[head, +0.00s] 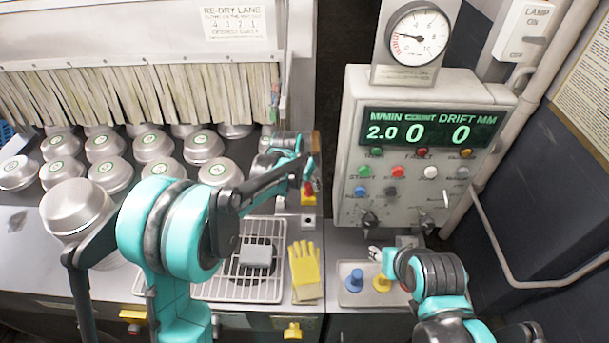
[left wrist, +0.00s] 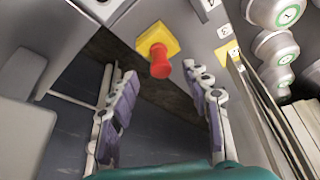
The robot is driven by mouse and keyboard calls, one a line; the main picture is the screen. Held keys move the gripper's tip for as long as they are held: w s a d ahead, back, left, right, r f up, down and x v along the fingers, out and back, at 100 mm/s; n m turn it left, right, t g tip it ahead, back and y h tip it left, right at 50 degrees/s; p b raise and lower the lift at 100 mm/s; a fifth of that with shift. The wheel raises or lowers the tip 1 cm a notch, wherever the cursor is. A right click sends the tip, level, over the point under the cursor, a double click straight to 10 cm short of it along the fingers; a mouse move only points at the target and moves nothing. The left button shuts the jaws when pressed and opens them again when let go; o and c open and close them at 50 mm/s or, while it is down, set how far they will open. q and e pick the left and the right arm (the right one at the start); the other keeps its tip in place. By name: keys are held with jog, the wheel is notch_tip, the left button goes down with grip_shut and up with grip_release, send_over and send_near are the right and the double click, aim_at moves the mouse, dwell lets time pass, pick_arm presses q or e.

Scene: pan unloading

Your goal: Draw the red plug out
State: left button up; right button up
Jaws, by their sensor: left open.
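The red plug (head: 309,188) sits in a yellow square socket plate (head: 308,199) at the right edge of the metal counter. In the left wrist view the red plug (left wrist: 160,64) sticks out of the yellow plate (left wrist: 152,38), ahead of the fingertips. My left gripper (head: 306,170) is close to the plug in the head view. Its fingers (left wrist: 162,95) are spread to either side with nothing between them, and the plug is beyond them. My right gripper (head: 378,256) is by a tray with a blue knob (head: 355,280) and a yellow knob (head: 381,284); its jaw state is unclear.
Several lidded pans (head: 152,146) stand at left before a strip curtain (head: 150,95). A wire rack (head: 215,287) holds a grey block (head: 256,255); a yellow glove (head: 305,268) lies beside it. The control panel (head: 400,155) rises at right. A dark gap separates the counter and panel.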

aim_at(308, 186)
pick_arm(q)
jog(key=b+x, duration=0.1)
jog(key=x, duration=0.5)
jog(key=shift+r, duration=0.1)
grip_shut()
